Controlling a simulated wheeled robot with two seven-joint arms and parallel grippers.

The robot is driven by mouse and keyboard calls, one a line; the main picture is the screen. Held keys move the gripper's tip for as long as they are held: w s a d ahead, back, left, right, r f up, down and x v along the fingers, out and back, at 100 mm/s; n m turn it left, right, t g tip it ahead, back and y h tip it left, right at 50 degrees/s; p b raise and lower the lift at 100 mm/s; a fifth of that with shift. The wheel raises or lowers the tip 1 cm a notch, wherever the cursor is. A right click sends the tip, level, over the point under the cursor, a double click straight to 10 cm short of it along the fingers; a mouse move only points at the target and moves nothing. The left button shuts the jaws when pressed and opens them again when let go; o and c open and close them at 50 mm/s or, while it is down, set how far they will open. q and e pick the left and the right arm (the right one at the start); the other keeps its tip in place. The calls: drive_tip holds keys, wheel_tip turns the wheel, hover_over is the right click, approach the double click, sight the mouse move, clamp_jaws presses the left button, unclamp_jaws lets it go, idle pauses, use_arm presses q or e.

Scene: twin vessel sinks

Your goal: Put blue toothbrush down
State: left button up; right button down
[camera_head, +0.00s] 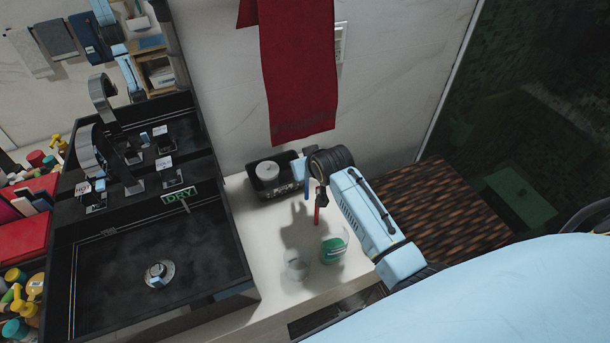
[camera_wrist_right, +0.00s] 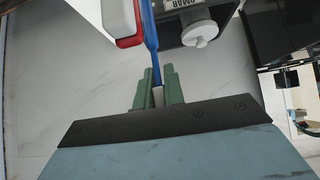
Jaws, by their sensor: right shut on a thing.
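My right gripper (camera_wrist_right: 158,90) is shut on the blue toothbrush (camera_wrist_right: 150,38), whose handle runs up out of the green fingers in the right wrist view. In the head view a short blue piece of the toothbrush (camera_head: 307,190) shows below my right wrist, above the white counter (camera_head: 253,230). A slim red item (camera_head: 317,214) is just right of it. Whether that item touches the toothbrush or the counter I cannot tell. A red and white object (camera_wrist_right: 120,20) lies beside the toothbrush in the wrist view. My left gripper is not in view.
A black tray (camera_head: 283,188) with a white round canister (camera_head: 267,171) stands by the wall. A clear glass (camera_head: 297,266) and a green-and-clear container (camera_head: 333,249) stand nearer on the counter. The black sink (camera_head: 110,275) is left. A red towel (camera_head: 298,80) hangs above.

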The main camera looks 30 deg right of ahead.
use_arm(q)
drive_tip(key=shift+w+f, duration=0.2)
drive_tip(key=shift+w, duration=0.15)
use_arm(e)
drive_tip(key=shift+f, duration=1.75)
drive_tip(key=c, duration=1.5)
unclamp_jaws()
drive_tip(key=shift+f, duration=0.1)
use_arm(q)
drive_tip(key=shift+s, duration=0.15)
